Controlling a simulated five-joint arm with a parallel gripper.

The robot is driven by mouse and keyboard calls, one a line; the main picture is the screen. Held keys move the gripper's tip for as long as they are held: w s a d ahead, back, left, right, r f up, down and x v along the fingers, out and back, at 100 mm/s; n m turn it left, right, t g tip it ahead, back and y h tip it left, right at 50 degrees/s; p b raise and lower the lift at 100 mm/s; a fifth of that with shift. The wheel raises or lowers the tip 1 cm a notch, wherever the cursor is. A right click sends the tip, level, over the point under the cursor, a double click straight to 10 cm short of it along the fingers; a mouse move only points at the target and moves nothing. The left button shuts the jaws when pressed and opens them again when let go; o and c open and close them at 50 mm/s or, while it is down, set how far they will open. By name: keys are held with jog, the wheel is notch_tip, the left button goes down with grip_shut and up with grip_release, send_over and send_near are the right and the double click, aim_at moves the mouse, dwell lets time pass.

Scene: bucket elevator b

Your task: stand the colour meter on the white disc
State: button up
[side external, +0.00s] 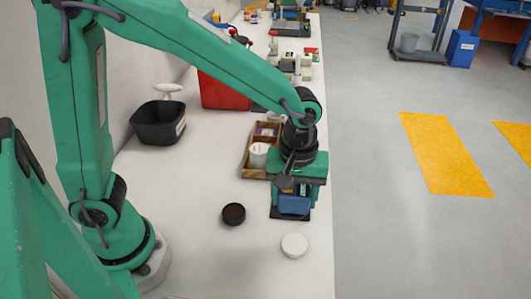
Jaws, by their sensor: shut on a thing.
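The white disc (294,245) lies flat on the bench near its right edge. My gripper (293,195) is just behind the disc in the picture, pointing down, and is shut on a blue block-like thing, which I take to be the colour meter (294,205). The meter is between the jaws, low over or at a dark flat patch; I cannot tell if it touches. The meter's upper part is hidden by the gripper. The disc is bare.
A dark round cup or puck (233,214) stands left of the disc. A wooden tray (250,172) with a white cup (259,154) is behind my gripper. A black bin (157,123) and a red box (222,92) stand farther back. The bench front is clear.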

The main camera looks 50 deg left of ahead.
jog(key=shift+d, duration=0.1)
dwell(0.3)
jog(key=shift+s+d+r, duration=0.1)
jog(key=shift+s+d, duration=0.3)
jog(key=shift+s, duration=0.05)
jog(key=s+d, duration=0.6)
jog(key=s, duration=0.3)
jog(key=shift+s+d+r, duration=0.2)
jog(key=shift+d+r, duration=0.05)
jog(key=shift+r, duration=0.15)
jog(key=shift+w, duration=0.1)
jog(key=w+a+f, duration=0.2)
jog(key=w, duration=0.1)
jog(key=w+a+f, duration=0.2)
jog(key=w, duration=0.1)
jog(key=w+a+f, duration=0.2)
jog(key=w+f, duration=0.1)
jog(key=w, duration=0.1)
jog(key=shift+d, duration=0.1)
jog(key=shift+f, duration=0.1)
jog(key=shift+f, duration=1.95)
